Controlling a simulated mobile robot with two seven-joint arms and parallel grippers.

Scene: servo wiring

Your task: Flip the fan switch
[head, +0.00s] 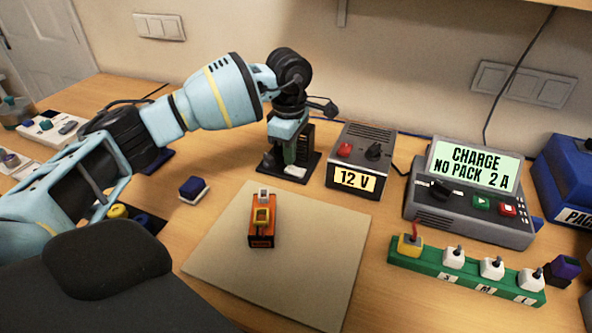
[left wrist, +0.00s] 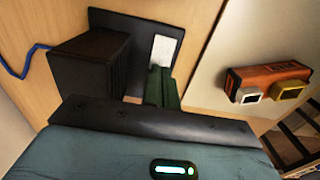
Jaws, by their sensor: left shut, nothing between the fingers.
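The fan unit has a black base plate (head: 312,160) at the back middle of the table, with a dark upright fan block (head: 306,136) on it. In the left wrist view its ribbed black block (left wrist: 95,65) stands on the plate beside a white switch (left wrist: 163,50). The white switch (head: 295,171) also shows at the plate's front in the head view. My left gripper (head: 289,160) points down over the plate, shut and empty. Its fingertips (left wrist: 163,72) are right at the near end of the switch. I cannot tell whether they touch it. My right gripper is out of view.
A 12 V power supply (head: 364,155) stands close right of the fan unit, with a charger (head: 468,190) beyond it. An orange connector block (head: 262,222) sits on a beige mat (head: 215,255) in front. A green strip (head: 465,274) holds several plugs. A blue-and-white block (head: 193,188) lies left.

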